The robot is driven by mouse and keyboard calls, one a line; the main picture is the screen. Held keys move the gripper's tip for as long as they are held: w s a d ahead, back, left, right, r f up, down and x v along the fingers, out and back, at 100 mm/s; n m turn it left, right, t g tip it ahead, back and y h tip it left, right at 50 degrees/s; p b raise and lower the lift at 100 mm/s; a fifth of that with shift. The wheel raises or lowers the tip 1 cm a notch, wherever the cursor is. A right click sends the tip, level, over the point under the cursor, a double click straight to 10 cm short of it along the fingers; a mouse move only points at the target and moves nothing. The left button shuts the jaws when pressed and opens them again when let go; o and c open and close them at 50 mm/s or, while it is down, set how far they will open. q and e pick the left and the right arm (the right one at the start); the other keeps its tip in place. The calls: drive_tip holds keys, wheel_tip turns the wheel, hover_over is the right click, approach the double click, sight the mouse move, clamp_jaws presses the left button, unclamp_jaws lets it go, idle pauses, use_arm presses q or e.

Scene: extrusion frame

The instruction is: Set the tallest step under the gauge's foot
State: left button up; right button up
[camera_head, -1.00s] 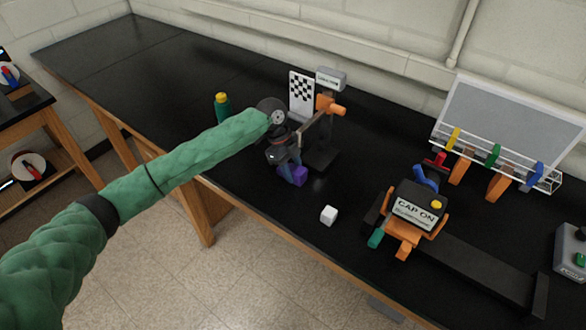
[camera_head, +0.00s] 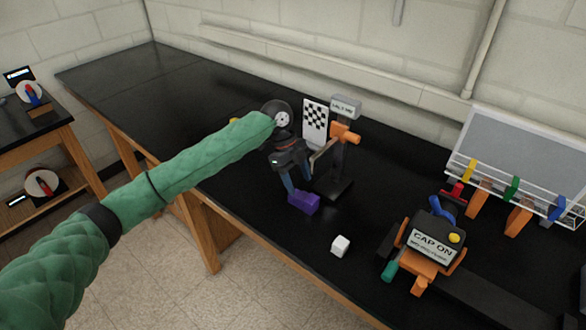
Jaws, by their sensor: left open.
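A purple block (camera_head: 304,203) rests on the black table, just left of the dark base (camera_head: 334,188) of an upright stand. The stand carries an orange part (camera_head: 345,134) and a thin slanting arm (camera_head: 323,150) that reaches left and down. I cannot clearly tell the gauge's foot or the block's steps. My left gripper (camera_head: 291,188) is open, with its fingers at the upper left of the purple block and nothing visibly held. Its far finger is partly hidden. My right gripper is not in view.
A white cube (camera_head: 340,246) lies near the front edge. A "CAP ON" device (camera_head: 433,245) with orange parts stands to the right, before a wire rack (camera_head: 520,188). A checkered board (camera_head: 315,122) stands behind the stand. The table's far left is clear.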

use_arm(q)
drive_tip(key=b+v, duration=0.1)
drive_tip(key=v, duration=0.4)
drive_tip(key=shift+r, duration=0.25)
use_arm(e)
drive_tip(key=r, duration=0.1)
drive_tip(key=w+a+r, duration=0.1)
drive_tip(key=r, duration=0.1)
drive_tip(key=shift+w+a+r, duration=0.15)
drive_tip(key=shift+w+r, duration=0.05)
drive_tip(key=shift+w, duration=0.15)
use_arm(q)
drive_tip(key=shift+s+f, duration=0.1)
